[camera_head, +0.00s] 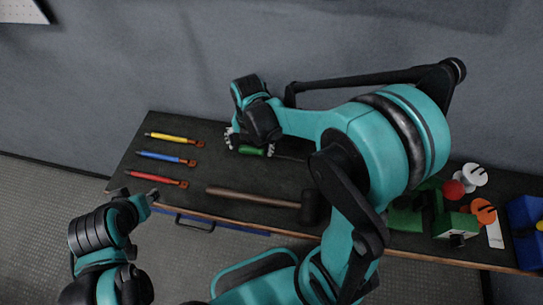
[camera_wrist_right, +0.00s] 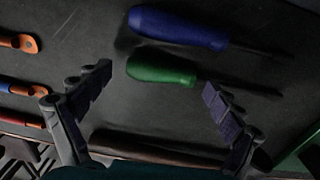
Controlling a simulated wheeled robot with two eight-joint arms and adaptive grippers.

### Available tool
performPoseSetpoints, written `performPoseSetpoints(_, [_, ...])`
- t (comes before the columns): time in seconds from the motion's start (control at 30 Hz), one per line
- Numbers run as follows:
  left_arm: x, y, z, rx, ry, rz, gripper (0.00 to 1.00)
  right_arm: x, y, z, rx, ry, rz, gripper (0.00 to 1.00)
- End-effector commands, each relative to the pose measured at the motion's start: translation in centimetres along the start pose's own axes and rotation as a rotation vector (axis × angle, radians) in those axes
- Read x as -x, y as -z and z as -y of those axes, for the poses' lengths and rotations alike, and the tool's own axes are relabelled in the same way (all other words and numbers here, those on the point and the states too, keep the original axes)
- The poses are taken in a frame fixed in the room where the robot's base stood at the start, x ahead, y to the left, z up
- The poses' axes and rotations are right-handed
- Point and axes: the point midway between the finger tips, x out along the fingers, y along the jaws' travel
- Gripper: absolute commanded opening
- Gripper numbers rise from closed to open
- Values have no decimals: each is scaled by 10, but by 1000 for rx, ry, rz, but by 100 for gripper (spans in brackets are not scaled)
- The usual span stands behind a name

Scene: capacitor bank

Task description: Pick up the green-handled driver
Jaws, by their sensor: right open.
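The green-handled driver (camera_head: 254,151) lies on the dark bench top, partly hidden by my right gripper in the head view. In the right wrist view its green handle (camera_wrist_right: 160,70) shows between and beyond my open fingers, with its dark shaft pointing right. My right gripper (camera_wrist_right: 158,82) is open and empty, one finger to each side of the handle; no contact shows. In the head view my right gripper (camera_head: 236,142) is over the back of the bench. My left gripper (camera_head: 151,197) is off the bench's front left edge; its opening is unclear.
A blue-handled driver (camera_wrist_right: 178,27) lies just beyond the green one. A wooden-handled hammer (camera_head: 250,197) lies nearer the front edge. Yellow (camera_head: 170,138), blue (camera_head: 163,157) and red (camera_head: 152,179) tools lie at left. Green blocks and coloured parts stand at right.

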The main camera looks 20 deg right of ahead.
Motion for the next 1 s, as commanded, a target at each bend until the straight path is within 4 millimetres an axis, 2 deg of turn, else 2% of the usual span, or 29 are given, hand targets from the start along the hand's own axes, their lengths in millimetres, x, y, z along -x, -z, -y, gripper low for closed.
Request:
performPoseSetpoints(0.07, [-2,-1,0,0,0,0,40,-5,0,0,0,0,0,93])
performPoseSetpoints(0.27, [-1,-1,0,0,0,0,40,-5,0,0,-1,0,0,93])
performPoseSetpoints(0.37, [-1,0,0,0,0,0,40,-5,0,0,-1,0,0,72])
performPoseSetpoints(0.5, [-1,-1,0,0,0,0,40,-5,0,-1,0,-3,0,35])
performPoseSetpoints(0.53, [-1,-1,0,0,0,0,40,-5,1,-1,0,-4,-1,32])
performPoseSetpoints(0.93, [-1,0,0,0,0,0,40,-4,1,-3,1,-7,0,32])
performPoseSetpoints(1.0, [1,1,0,0,0,0,40,0,1,-3,2,-8,0,19])
